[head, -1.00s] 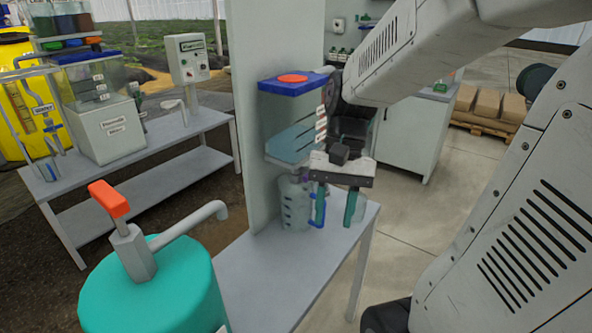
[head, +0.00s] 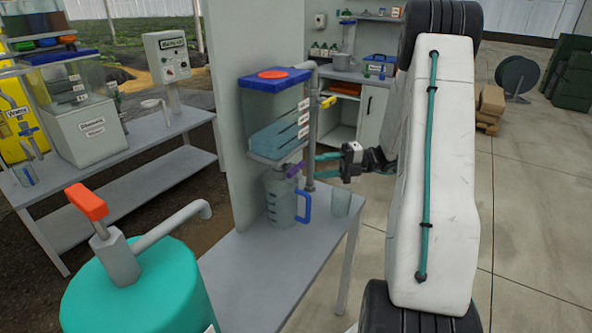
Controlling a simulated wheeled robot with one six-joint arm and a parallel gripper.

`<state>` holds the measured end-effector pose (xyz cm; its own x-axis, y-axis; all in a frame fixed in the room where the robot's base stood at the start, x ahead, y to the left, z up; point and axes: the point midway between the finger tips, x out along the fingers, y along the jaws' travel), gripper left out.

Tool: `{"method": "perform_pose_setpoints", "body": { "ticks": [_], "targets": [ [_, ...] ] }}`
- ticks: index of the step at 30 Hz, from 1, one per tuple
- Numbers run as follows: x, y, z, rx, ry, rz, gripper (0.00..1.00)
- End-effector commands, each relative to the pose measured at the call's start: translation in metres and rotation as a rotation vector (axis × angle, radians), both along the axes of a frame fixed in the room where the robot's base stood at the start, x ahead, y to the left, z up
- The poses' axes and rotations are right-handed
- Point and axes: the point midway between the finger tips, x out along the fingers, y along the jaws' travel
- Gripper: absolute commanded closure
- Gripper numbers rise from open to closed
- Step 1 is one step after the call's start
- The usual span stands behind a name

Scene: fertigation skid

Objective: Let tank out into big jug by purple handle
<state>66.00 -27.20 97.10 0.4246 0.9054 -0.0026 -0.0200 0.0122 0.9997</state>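The clear tank (head: 272,130) with a blue lid and orange cap holds blue liquid low inside, on a shelf against the grey panel. The purple handle (head: 295,170) shows at the outlet under the tank. The big jug (head: 279,204), clear with a blue handle, stands upright on the bench below that outlet. My gripper (head: 318,165) points left, its two teal fingers apart and empty. Its tips are just right of the purple handle, by the grey vertical pipe; I cannot tell whether they touch either.
A small clear cup (head: 341,203) stands on the bench right of the jug. A yellow handle (head: 328,102) sits on the pipe above my gripper. A teal drum (head: 140,290) with an orange-handled pump stands front left. The bench's front (head: 250,275) is clear.

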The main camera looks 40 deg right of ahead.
Motion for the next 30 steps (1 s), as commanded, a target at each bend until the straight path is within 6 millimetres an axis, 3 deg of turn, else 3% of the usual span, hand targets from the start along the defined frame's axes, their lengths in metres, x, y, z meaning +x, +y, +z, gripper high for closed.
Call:
{"method": "perform_pose_setpoints", "body": {
  "ticks": [15, 27, 30],
  "targets": [
    [0.029, 0.062, 0.002, 0.013, 0.020, 0.003, 0.62],
    [0.033, 0.071, 0.001, 0.012, 0.020, 0.001, 0.62],
    [0.033, 0.071, 0.001, 0.012, 0.020, 0.001, 0.87]
  ]
}}
